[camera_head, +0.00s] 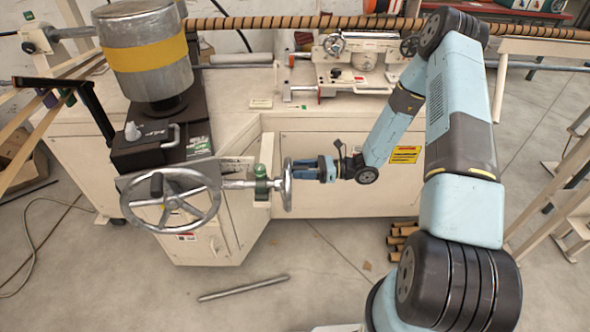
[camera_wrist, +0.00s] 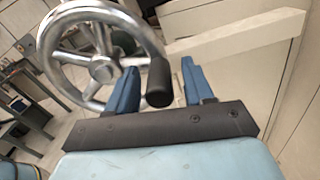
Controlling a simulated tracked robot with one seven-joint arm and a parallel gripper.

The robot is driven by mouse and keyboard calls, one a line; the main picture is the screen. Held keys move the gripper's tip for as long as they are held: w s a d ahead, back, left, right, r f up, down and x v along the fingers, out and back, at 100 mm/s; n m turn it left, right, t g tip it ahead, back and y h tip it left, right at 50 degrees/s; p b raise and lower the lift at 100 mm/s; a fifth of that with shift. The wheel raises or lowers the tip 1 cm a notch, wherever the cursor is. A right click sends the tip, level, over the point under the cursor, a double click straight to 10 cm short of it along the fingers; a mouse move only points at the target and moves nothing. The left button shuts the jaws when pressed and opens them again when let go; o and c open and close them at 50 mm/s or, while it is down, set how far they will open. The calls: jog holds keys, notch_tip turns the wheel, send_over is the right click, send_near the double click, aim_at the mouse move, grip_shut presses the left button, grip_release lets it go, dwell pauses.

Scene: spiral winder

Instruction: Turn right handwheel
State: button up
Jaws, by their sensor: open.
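The right handwheel (camera_head: 287,184) is a shiny metal wheel seen nearly edge-on in the head view, on a shaft at the front of the cream machine. In the wrist view the handwheel (camera_wrist: 82,62) shows its spokes and hub, with a black handle (camera_wrist: 159,82) sticking out from its rim towards me. My gripper (camera_head: 308,169) is at the wheel's right side. In the wrist view my gripper's blue fingers (camera_wrist: 158,80) are spread apart, with the black handle between them. A gap shows on the handle's right; contact on its left cannot be told.
A larger left handwheel (camera_head: 172,200) with a black knob stands to the left. A green fitting (camera_head: 261,184) sits on the shaft. A metal rod (camera_head: 243,288) lies on the floor, and brown tubes (camera_head: 402,240) are stacked to the right. The floor in front is otherwise mostly clear.

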jog(key=shift+a, duration=1.1)
jog(key=shift+c, duration=0.2)
jog(key=shift+w, duration=0.1)
jog(key=c, duration=0.8)
grip_shut()
jog(key=shift+w+r, duration=0.1)
jog(key=shift+w, duration=0.05)
